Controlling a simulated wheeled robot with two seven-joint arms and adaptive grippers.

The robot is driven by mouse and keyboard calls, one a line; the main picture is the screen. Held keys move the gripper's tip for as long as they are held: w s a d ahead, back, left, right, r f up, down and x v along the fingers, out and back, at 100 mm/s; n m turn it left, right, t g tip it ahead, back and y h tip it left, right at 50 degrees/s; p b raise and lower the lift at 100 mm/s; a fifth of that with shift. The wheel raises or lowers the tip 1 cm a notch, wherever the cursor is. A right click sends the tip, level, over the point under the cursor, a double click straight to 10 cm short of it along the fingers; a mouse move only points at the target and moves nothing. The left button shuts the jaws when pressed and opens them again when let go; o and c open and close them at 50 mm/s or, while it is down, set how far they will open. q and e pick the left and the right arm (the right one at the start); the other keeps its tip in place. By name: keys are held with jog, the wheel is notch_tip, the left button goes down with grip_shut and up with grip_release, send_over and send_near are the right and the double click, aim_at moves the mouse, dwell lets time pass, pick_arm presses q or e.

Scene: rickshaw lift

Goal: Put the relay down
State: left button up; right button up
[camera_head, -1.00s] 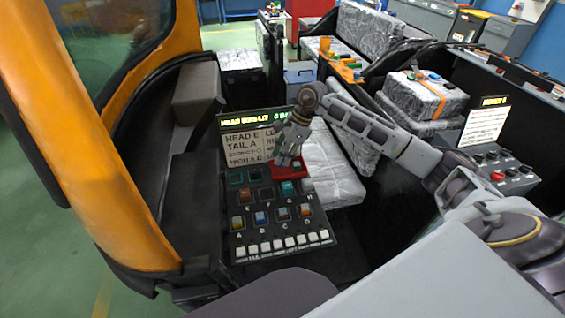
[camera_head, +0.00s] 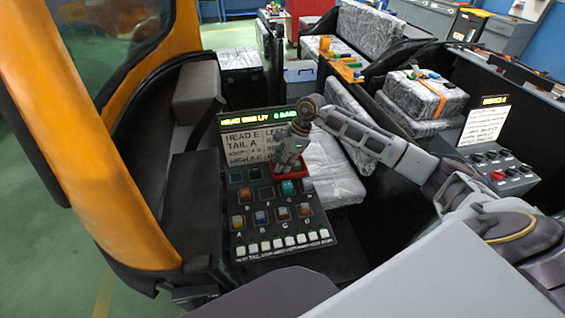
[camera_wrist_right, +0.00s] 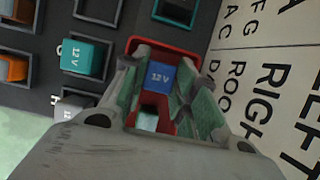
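A blue relay marked 12 V (camera_wrist_right: 161,76) sits inside a small red tray (camera_wrist_right: 180,48) in the right wrist view. A teal piece (camera_wrist_right: 147,121) shows lower in that tray. My right gripper (camera_wrist_right: 160,72) has its green-padded fingers spread on either side of the blue relay, with red showing beside it. In the head view the right gripper (camera_head: 285,167) reaches down into the red tray (camera_head: 303,172), hiding the relay. The tray is at the upper right of the black relay panel (camera_head: 275,232). My left gripper is not in view.
The panel holds a teal relay (camera_head: 288,187), a brown one (camera_head: 245,194), several others below, and a row of white pieces. A label board (camera_head: 250,146) stands behind the gripper. An orange pillar (camera_head: 85,150) rises at the left. Silver-wrapped blocks (camera_head: 332,172) lie to the right.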

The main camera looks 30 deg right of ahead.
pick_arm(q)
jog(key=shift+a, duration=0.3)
pick_arm(e)
jog(key=shift+o, duration=0.4)
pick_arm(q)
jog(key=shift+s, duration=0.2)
pick_arm(e)
jog(key=shift+r, duration=0.25)
jog(key=shift+d+r, duration=0.2)
jog(key=shift+r, duration=0.1)
jog(key=v, duration=0.4)
jog(key=shift+d+r+b, duration=0.15)
jog(key=shift+r+b, duration=0.15)
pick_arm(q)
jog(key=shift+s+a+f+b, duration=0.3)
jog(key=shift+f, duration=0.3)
pick_arm(e)
jog(key=v, duration=0.6)
jog(key=shift+r, duration=0.25)
